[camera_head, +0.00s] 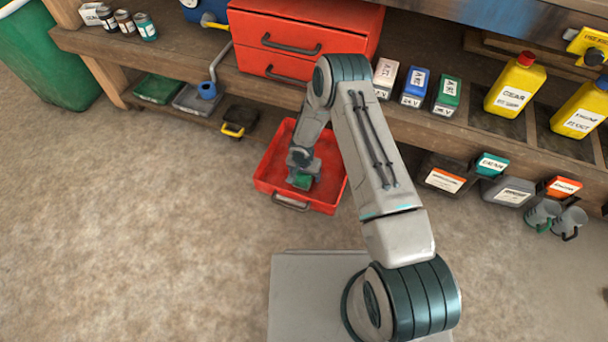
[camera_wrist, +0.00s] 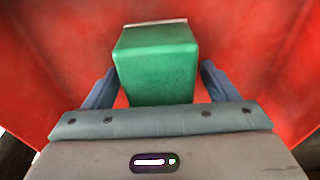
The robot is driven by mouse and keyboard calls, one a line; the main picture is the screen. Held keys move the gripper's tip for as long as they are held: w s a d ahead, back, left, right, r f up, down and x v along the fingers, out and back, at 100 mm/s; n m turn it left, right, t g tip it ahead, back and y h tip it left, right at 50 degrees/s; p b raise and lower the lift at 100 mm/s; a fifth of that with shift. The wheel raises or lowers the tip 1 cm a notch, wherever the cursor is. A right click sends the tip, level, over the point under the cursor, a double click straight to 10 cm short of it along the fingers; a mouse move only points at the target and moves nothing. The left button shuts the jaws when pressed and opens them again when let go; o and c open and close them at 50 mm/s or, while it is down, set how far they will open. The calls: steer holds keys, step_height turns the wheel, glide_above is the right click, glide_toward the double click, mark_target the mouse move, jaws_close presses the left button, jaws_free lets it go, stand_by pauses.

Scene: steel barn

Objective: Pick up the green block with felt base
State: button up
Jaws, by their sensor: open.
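The green block (camera_wrist: 156,62) stands inside the red open drawer, between the two fingers of my gripper (camera_wrist: 156,88) in the wrist view. A thin pale strip shows along its far edge; I cannot tell whether that is the felt base. My gripper is open, with a finger on each side of the block and a small gap visible on both sides. In the head view my gripper (camera_head: 303,174) reaches down into the drawer, and a bit of the green block (camera_head: 302,182) shows below it.
The red drawer (camera_head: 334,196) has raised walls around my gripper. A wooden bench (camera_head: 420,125) behind it carries a red drawer cabinet (camera_head: 300,30), several small boxes and yellow jugs (camera_head: 515,85). Containers (camera_head: 443,174) hang or stand below the bench at right. The floor at left is clear.

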steer(key=shift+f+b, duration=0.3)
steer(key=shift+b, duration=0.15)
stand_by(0.5)
steer(key=c, duration=1.1)
